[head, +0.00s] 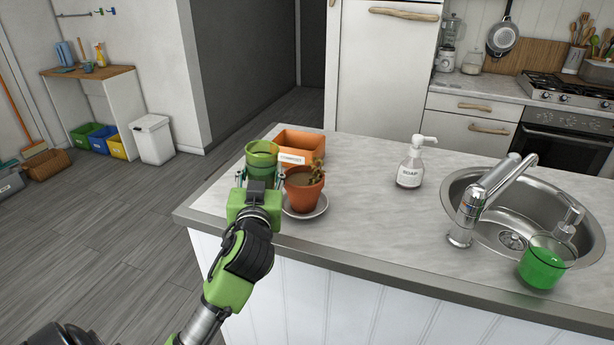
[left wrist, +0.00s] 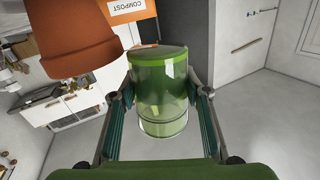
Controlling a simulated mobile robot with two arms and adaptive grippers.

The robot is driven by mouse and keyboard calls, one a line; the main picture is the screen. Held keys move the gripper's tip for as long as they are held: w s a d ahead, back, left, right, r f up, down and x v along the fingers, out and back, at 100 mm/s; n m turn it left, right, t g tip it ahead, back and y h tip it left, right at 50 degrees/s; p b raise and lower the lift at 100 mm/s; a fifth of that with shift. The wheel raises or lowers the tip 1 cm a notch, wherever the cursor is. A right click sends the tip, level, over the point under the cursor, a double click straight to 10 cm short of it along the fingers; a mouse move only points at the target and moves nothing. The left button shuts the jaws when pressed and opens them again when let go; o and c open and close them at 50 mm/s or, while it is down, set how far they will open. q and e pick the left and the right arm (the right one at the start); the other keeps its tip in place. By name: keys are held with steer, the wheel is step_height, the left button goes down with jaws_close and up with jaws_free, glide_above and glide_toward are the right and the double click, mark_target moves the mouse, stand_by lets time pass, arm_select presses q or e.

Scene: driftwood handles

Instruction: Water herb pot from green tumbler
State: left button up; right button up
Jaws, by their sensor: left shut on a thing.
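A green see-through tumbler (head: 262,158) is in my left gripper (head: 258,176), at the left end of the counter. In the left wrist view the tumbler (left wrist: 160,92) stands between the two fingers of my left gripper (left wrist: 158,112), which are shut on its sides. The herb pot (head: 304,186) is terracotta with a small brownish-green plant and stands on a grey saucer (head: 318,209), just right of the tumbler. The pot also shows at the upper left of the left wrist view (left wrist: 75,40). How much water the tumbler holds I cannot tell. My right gripper is not in view.
An orange compost box (head: 304,143) sits behind the pot and tumbler. A soap bottle (head: 411,165) stands mid-counter. Counter between pot and sink is mostly clear.

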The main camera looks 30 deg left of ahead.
mark_target(275, 157)
arm_select(q)
steer(key=shift+w+d+r+m+g+p, duration=0.1)
steer(key=shift+w+d+r+m+p, duration=0.25)
steer(key=shift+m+p, duration=0.5)
steer(key=shift+w+d+r+m+g+p, duration=0.15)
steer(key=shift+r+m+p, duration=0.4)
steer(key=shift+p, duration=0.65)
steer(key=shift+w+d+r+m+g+p, duration=0.1)
steer(key=shift+w+d+r+m+p, duration=0.3)
steer(key=shift+m+p, duration=0.45)
steer(key=shift+d+f+m+p, duration=0.1)
steer(key=shift+f+m+p, duration=0.15)
steer(key=shift+p, duration=0.2)
steer(key=shift+w+d+m+p, duration=0.1)
steer(key=shift+w+m+p, duration=0.05)
steer(key=shift+m+p, duration=0.15)
steer(key=shift+w+d+f, duration=0.1)
steer(key=shift+f, duration=0.15)
steer(key=shift+r+m+p, duration=0.1)
steer(key=shift+m+p, duration=0.2)
steer(key=shift+d+r+m+p, duration=0.1)
steer(key=shift+r+m+p, duration=0.4)
steer(key=shift+p, duration=0.6)
steer(key=shift+r+m+g+p, duration=0.35)
steer(key=shift+m+p, duration=0.35)
steer(key=shift+p, duration=0.5)
steer(key=shift+r+m+p, duration=0.35)
steer(key=shift+m+p, duration=0.35)
steer(key=shift+p, duration=0.6)
